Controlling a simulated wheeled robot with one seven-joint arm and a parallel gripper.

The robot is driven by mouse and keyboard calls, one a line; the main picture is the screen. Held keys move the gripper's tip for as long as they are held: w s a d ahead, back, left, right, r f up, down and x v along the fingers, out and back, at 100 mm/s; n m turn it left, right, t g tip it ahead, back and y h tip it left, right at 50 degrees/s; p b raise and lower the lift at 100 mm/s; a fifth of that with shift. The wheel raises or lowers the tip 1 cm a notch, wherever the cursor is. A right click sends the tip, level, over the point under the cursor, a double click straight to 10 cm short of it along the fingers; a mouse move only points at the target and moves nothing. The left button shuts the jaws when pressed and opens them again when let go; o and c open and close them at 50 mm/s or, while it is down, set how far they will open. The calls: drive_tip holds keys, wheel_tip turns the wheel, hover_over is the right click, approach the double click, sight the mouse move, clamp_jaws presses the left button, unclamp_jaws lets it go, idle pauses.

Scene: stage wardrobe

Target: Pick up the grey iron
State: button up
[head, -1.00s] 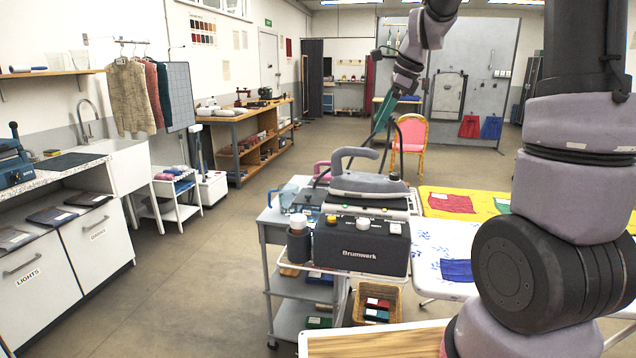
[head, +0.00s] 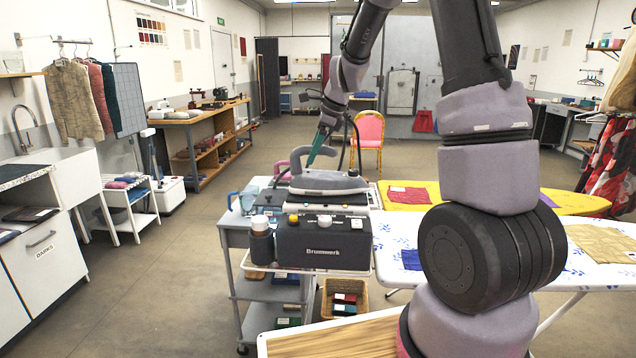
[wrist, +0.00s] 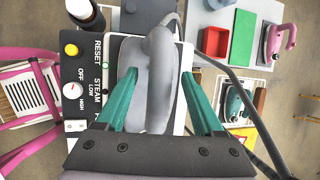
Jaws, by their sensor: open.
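The grey iron (head: 330,184) lies on top of the dark Drumwerk steam station (head: 322,240), on a grey trolley (head: 237,265). In the wrist view the iron (wrist: 161,85) runs lengthwise between my two teal fingers, its handle toward the top. My gripper (head: 319,150) is open and low over the iron, beside its handle in the head view. I cannot tell how far down the fingers reach.
A dark hose curves past the right finger. An ironing board (head: 385,235) is to the right.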

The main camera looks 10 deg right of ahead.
clamp_jaws()
drive_tip(key=shift+r, duration=0.15)
